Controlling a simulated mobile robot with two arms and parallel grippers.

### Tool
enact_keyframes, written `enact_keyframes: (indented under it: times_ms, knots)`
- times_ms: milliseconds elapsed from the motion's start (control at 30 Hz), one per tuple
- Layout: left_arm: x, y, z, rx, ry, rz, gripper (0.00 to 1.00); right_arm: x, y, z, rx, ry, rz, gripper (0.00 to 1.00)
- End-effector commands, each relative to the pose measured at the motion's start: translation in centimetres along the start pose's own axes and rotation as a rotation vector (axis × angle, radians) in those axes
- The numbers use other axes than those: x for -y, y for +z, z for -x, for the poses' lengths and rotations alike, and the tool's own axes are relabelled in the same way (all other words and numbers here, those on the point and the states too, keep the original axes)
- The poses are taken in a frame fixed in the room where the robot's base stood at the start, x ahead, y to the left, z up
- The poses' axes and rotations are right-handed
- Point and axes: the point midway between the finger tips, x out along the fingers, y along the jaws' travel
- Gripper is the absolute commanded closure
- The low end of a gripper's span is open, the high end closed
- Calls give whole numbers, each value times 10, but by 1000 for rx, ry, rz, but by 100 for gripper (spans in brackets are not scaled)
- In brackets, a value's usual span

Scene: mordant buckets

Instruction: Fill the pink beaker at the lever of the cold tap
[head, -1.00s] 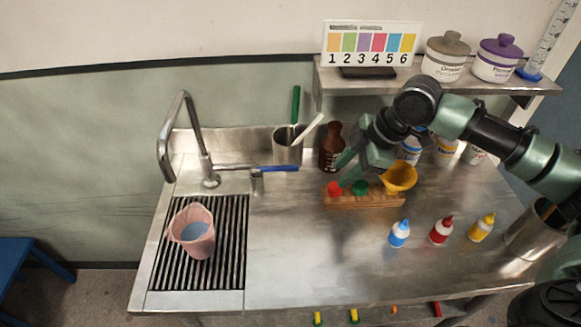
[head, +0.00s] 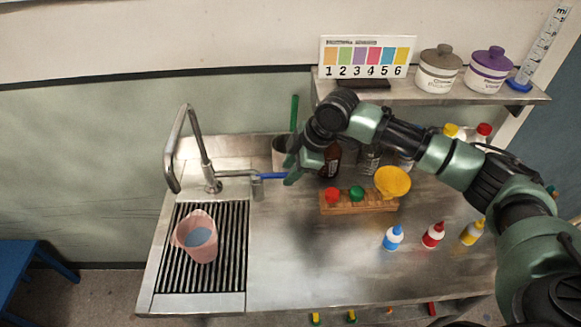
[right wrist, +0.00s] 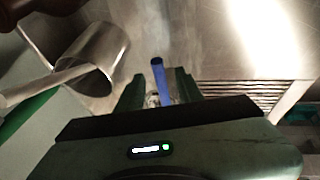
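The pink beaker (head: 203,252) stands upright on the drain grate, near the spout end of the tap (head: 205,160). A blue-grey surface shows inside it. The tap's blue lever (head: 272,176) sticks out to the right. My right gripper (head: 290,174) is at the lever's free end. In the right wrist view the blue lever (right wrist: 158,72) lies between the two fingers (right wrist: 155,88), which stand apart. Contact with it cannot be told. No stream of water is visible. My left gripper is not in view.
A steel container (head: 281,155) with a green-handled tool stands behind my gripper, beside a brown bottle (head: 332,162). A wooden rack (head: 372,209) with a yellow funnel (head: 393,182) and squeeze bottles are to the right. The front middle of the counter is clear.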

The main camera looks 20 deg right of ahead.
Motion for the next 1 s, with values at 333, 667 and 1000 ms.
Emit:
enact_keyframes:
  times_ms: [333, 667, 1000]
  knots:
    - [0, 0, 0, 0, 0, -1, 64, 0, 0, -1, 0, 0, 1, 97]
    - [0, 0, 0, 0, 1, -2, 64, 0, 0, 0, 0, 0, 0, 100]
    - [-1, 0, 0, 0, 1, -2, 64, 0, 1, 0, 1, 0, 0, 100]
